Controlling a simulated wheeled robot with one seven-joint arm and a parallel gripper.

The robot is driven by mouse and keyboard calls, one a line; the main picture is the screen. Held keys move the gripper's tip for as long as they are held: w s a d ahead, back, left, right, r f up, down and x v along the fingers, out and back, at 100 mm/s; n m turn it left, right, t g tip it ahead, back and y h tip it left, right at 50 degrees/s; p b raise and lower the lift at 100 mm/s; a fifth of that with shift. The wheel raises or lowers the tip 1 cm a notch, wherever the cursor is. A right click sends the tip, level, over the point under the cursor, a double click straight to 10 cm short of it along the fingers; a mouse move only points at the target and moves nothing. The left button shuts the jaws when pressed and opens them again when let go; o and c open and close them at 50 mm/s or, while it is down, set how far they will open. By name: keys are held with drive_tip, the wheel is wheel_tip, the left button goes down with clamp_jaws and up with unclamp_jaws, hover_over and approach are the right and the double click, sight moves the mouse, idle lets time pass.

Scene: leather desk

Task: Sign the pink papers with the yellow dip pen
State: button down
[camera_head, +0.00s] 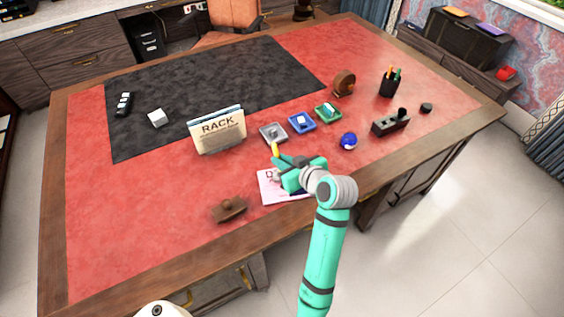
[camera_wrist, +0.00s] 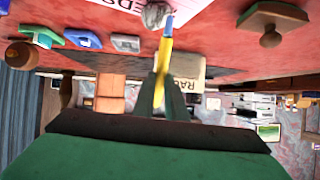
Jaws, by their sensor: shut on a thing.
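The yellow dip pen (camera_wrist: 164,62) is clamped between the two fingers of my gripper (camera_wrist: 162,98) in the wrist view. Its bluish tip points toward the pink papers (camera_wrist: 205,12); I cannot tell whether it touches them. In the head view my gripper (camera_head: 284,172) is over the pink papers (camera_head: 268,190) near the desk's front edge. The pen's yellow end (camera_head: 275,149) sticks up beside the green fingers. My gripper and arm hide much of the papers, which carry large printed letters.
A grey lump (camera_wrist: 157,15) sits beside the pen tip. A brown wooden blotter (camera_head: 229,208) is left of the papers. The front-left red desktop is clear.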

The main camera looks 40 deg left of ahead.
drive_tip(key=shift+r, duration=0.1)
drive_tip(key=shift+r, duration=1.4)
